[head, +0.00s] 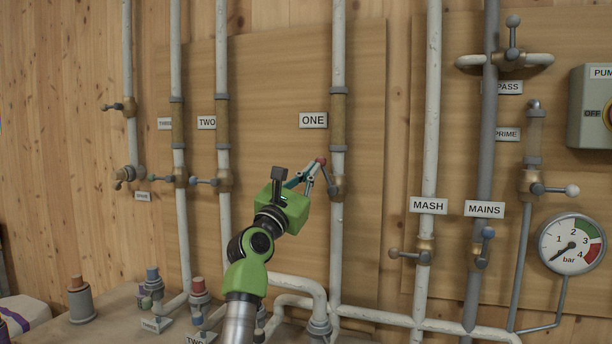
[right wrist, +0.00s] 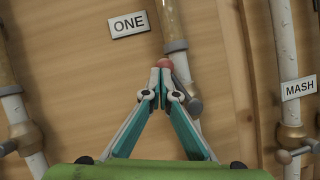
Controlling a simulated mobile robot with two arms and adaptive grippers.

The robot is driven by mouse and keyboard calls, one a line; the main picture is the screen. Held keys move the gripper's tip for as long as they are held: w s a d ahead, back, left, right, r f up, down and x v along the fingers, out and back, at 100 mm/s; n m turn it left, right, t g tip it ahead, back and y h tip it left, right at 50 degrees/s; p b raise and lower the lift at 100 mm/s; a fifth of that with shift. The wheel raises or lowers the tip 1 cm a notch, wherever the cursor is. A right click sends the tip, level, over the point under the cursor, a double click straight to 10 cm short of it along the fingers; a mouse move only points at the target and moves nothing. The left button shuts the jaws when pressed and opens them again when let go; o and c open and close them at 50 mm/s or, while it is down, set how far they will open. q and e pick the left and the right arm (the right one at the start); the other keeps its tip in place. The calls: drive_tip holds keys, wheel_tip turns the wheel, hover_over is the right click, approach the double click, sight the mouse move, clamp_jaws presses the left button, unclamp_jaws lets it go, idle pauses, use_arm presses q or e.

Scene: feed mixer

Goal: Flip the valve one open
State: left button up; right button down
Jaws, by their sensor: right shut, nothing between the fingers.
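Valve one (head: 338,186) is a brass-coloured fitting on the pale vertical pipe below the ONE label (head: 313,120). Its lever slants up and left to a red knob (head: 321,161); the red knob also shows in the right wrist view (right wrist: 165,63). My right gripper (head: 313,167) is shut and empty, with its fingertips right at the knob. In the right wrist view the fingertips (right wrist: 163,80) meet just below the knob; I cannot tell whether they touch it. The gripper partly hides the lever. My left gripper is not in view.
Valves two (head: 223,181) and three (head: 181,181) stand to the left. The MASH (head: 424,251) and MAINS (head: 480,256) valves and a pressure gauge (head: 571,245) are to the right. Pipes run low along the wall. Bare board lies left of pipe one.

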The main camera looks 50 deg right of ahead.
drive_tip(key=shift+s+d+r, duration=0.1)
drive_tip(key=shift+s+r, duration=0.35)
drive_tip(key=shift+r, duration=0.05)
drive_tip(key=shift+s+d+r, duration=0.1)
drive_tip(key=shift+s+r, duration=0.15)
drive_tip(key=shift+r, duration=0.05)
drive_tip(key=shift+d+f, duration=0.25)
drive_tip(key=shift+d, duration=0.05)
drive_tip(key=shift+a+f, duration=0.15)
drive_tip(key=shift+a, duration=0.05)
idle(0.4)
drive_tip(key=v, duration=1.1)
drive_tip(key=shift+s+a, duration=0.15)
drive_tip(key=shift+a, duration=0.2)
